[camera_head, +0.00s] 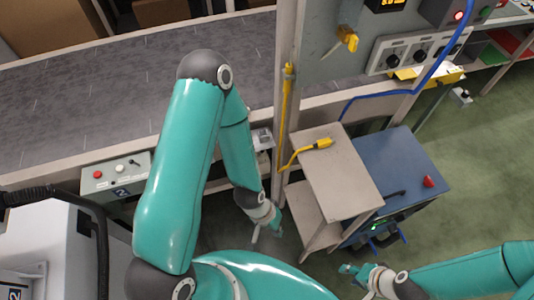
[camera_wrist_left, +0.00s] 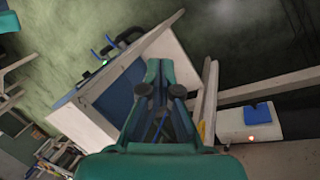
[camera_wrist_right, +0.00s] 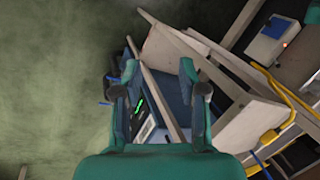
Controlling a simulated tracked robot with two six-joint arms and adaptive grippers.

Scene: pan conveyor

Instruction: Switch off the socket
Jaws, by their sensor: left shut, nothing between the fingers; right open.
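The socket looks to be a small white box (camera_wrist_left: 235,125) with a blue rocker and a lit orange-red light, at the right in the left wrist view. It also shows at the upper right in the right wrist view (camera_wrist_right: 262,50). In the head view a pale box (camera_head: 262,139) on the conveyor frame, partly behind my left arm, seems to be the same one. My left gripper (camera_head: 268,228) is shut and empty, low beside the wooden stand and apart from the socket. My right gripper (camera_head: 352,270) is open and empty, below the blue cabinet.
A wooden stand (camera_head: 325,185) carries a yellow plug (camera_head: 318,145) with a cable. A blue cabinet (camera_head: 405,160) with a red button stands to its right. A control box (camera_head: 112,175) is on the conveyor's front at left. A post (camera_head: 290,50) rises beside the conveyor. Green floor is free at right.

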